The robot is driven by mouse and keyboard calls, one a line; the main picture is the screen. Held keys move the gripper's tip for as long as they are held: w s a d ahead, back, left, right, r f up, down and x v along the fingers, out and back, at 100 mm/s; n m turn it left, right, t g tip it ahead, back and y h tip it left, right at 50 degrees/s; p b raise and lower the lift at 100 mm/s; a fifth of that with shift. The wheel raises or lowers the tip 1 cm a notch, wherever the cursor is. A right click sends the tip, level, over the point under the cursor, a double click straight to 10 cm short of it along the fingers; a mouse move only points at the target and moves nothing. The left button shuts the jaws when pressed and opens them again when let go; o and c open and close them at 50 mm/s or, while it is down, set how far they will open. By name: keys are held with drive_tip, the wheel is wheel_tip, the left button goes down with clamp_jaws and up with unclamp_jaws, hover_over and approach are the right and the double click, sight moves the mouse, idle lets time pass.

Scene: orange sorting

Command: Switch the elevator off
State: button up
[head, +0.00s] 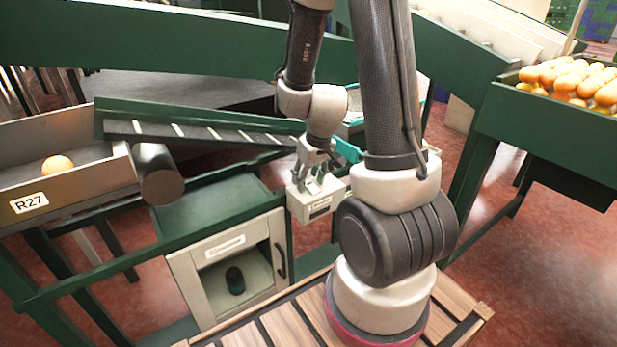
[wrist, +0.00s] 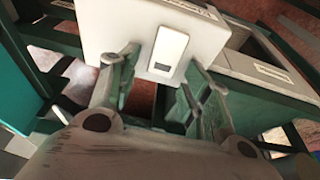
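A pale switch box (head: 312,208) is mounted on the green frame near the middle of the head view. In the wrist view the box (wrist: 115,28) fills the top middle, and a white rocker switch (wrist: 169,50) with a small dark slot at its lower end is on its face. My gripper (head: 318,184) is just above and in front of the box. In the wrist view my gripper (wrist: 162,72) is open and empty, with its fingertips on either side of the switch's lower end. I cannot tell whether they touch the box.
A cabinet (head: 181,275) with a dark object (head: 235,281) inside stands left of the box. A bin labelled R27 (head: 90,195) holds one orange (head: 57,166). A green-sided tray (head: 545,120) of oranges is at right. Green beams surround the arm.

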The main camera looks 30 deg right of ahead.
sight(316, 191)
drive_tip(key=shift+r, duration=0.1)
drive_tip(key=v, duration=1.1)
drive_tip(key=shift+r, duration=0.4)
drive_tip(key=shift+s, duration=0.1)
drive_tip(key=s+a+r+t, duration=0.1)
drive_tip(key=s+a+r, duration=0.2)
drive_tip(key=s+r, duration=0.9)
drive_tip(key=shift+s, duration=0.7)
drive_tip(key=shift+a, duration=0.15)
